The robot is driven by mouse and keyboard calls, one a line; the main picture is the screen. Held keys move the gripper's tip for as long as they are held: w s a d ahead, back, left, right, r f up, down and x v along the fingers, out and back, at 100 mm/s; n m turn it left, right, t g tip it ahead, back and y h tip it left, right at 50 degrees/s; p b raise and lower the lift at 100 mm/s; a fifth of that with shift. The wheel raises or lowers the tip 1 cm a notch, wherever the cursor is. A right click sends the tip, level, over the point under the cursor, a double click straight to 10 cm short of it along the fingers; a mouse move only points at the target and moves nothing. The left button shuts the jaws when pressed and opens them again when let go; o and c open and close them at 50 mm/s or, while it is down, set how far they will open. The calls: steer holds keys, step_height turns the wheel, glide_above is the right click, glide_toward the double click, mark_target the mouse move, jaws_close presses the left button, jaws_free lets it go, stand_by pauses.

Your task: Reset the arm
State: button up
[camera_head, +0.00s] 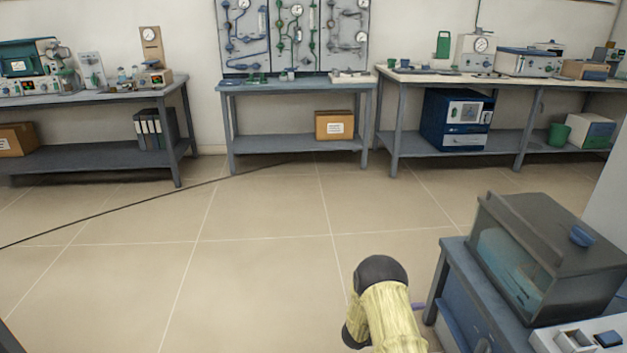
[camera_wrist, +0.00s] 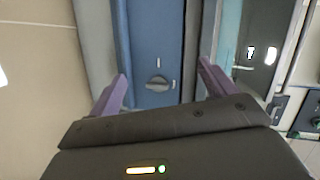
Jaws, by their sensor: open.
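My arm (camera_head: 392,318), in a pale yellow sleeve with dark joints, rises at the bottom of the head view, left of a blue bench-side unit. Behind the fingers is a blue panel (camera_wrist: 155,40) with a grey knob (camera_wrist: 157,83). I cannot tell whether the fingers touch the panel.
At the right stands a bench (camera_head: 450,262) bearing a tank with a dark lid (camera_head: 550,235) and a white device (camera_head: 580,338). Far benches with instruments line the wall. A black cable (camera_head: 120,210) lies on the tiled floor. The middle floor is clear.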

steer(key=w+a+r+n+t+y+p, duration=0.1)
steer(key=w+a+r+n+t+y, duration=0.15)
steer(key=r+n, duration=0.2)
steer(key=w+a+r+n+t+y+p, duration=0.1)
steer(key=w+a+r+n+y, duration=0.15)
steer(key=r, duration=0.35)
steer(key=s+a+r+n+y+p, duration=0.1)
steer(key=s+a+r+n+y, duration=0.5)
steer(key=r+n, duration=0.25)
steer(key=s+a+r+n+g+y+p, duration=0.1)
steer(key=s+r+n+g, duration=0.1)
steer(key=s+r+n, duration=0.45)
steer(key=s+a+r+n+g+y+p, duration=0.1)
steer(key=s+a+n+g, duration=0.15)
steer(key=s, duration=0.75)
steer(key=s+a+r+n+g+y+p, duration=0.15)
steer(key=s+r+n, duration=0.3)
steer(key=s, duration=0.45)
step_height(320, 180, up, 38)
steer(key=d+n+p, duration=0.1)
steer(key=p, duration=3.6)
steer(key=shift+f+p, duration=0.25)
steer(key=shift+p, duration=0.1)
steer(key=shift+g+h, duration=0.25)
